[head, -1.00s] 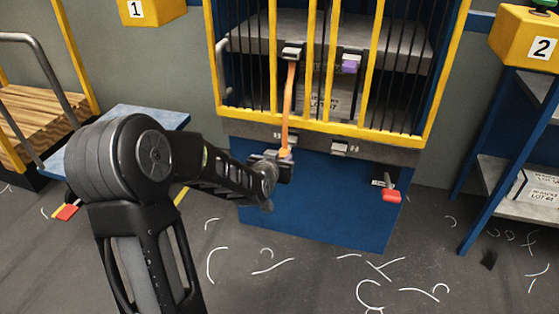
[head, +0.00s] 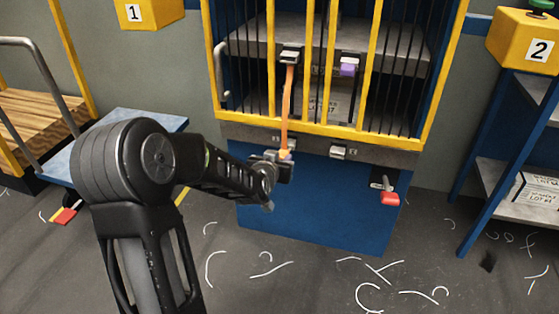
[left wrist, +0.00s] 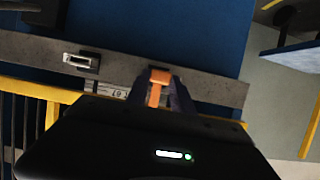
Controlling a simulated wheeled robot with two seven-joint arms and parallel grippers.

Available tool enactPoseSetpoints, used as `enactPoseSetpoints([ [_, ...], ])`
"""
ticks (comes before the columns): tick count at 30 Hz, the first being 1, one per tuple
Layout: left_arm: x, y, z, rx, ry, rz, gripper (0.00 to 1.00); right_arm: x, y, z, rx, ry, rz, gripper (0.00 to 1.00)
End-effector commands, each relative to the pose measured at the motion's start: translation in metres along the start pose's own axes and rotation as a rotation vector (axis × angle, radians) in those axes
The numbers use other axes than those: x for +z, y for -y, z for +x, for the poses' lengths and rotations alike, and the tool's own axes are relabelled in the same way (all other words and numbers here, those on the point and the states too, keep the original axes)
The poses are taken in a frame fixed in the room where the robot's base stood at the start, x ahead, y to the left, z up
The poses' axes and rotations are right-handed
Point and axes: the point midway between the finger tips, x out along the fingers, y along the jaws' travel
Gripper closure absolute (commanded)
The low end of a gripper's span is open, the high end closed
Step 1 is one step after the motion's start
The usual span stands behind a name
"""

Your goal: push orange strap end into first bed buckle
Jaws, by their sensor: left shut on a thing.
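The orange strap (head: 288,105) hangs from an upper buckle (head: 290,56) behind the yellow bars down to my left gripper (head: 284,162). My left gripper is shut on the orange strap end (left wrist: 157,86), which shows between the fingers in the left wrist view. The first bed buckle (head: 291,144) is on the grey beam just above the gripper, partly covered by the strap. In the left wrist view the fingers overlap the beam and hide this buckle, so I cannot tell whether the strap end touches it. My right gripper is not in view.
A second bed buckle (head: 338,152) sits further right on the grey beam (head: 385,155). A purple strap end (head: 349,66) sits at the upper right buckle. A red handle (head: 390,198) sticks out from the blue panel (head: 320,210). Yellow bars (head: 309,75) stand above the beam.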

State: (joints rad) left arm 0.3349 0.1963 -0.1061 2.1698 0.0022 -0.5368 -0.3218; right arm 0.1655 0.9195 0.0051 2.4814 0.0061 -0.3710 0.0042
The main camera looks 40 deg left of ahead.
Motion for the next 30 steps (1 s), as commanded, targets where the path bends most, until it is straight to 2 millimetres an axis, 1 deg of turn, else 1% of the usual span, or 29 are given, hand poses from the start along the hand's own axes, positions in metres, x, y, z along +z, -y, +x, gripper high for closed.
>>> enactPoseSetpoints([
  [14,-0.005,0.0,0.013,0.0,0.0,0.0,1.0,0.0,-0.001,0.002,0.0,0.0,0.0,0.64],
  [15,-0.006,0.0,0.014,0.0,0.0,0.0,0.7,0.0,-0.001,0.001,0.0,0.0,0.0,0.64],
  [24,-0.006,0.0,0.013,0.0,0.0,0.0,0.46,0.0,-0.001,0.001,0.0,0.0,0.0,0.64],
  [30,-0.005,0.0,0.013,0.0,0.001,0.0,0.46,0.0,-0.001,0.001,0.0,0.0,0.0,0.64],
])
